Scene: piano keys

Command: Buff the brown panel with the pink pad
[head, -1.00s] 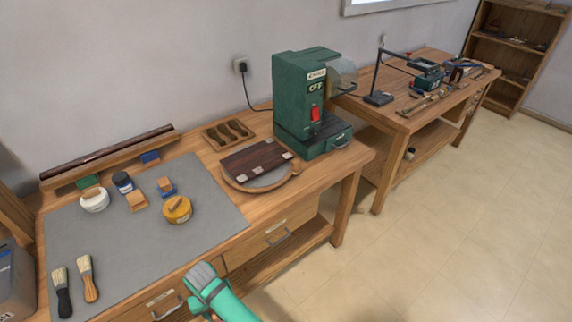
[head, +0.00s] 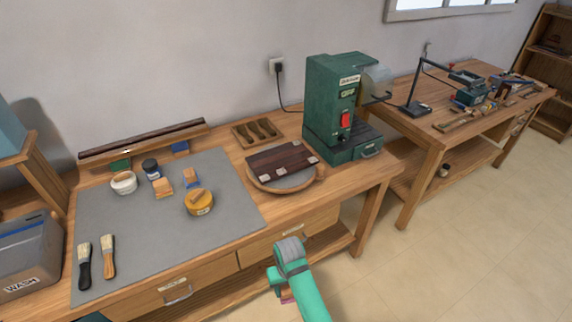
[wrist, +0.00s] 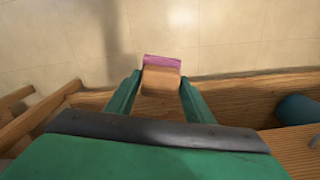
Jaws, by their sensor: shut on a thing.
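My gripper (wrist: 160,85) is shut on the pink pad (wrist: 163,61), a small wooden block with a pink face. In the wrist view the block sits between the two green fingers, with the pale floor and a wooden edge beyond. In the head view my arm is at the lower middle, in front of the bench, and a bit of pink shows beside it. The brown panel (head: 283,157) is dark wood with pale patches. It lies on a round wood-rimmed stand on the bench, beyond and apart from my gripper.
A green machine (head: 338,105) stands right of the panel. A slotted wooden tray (head: 257,133) lies behind the panel. Open floor lies at right.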

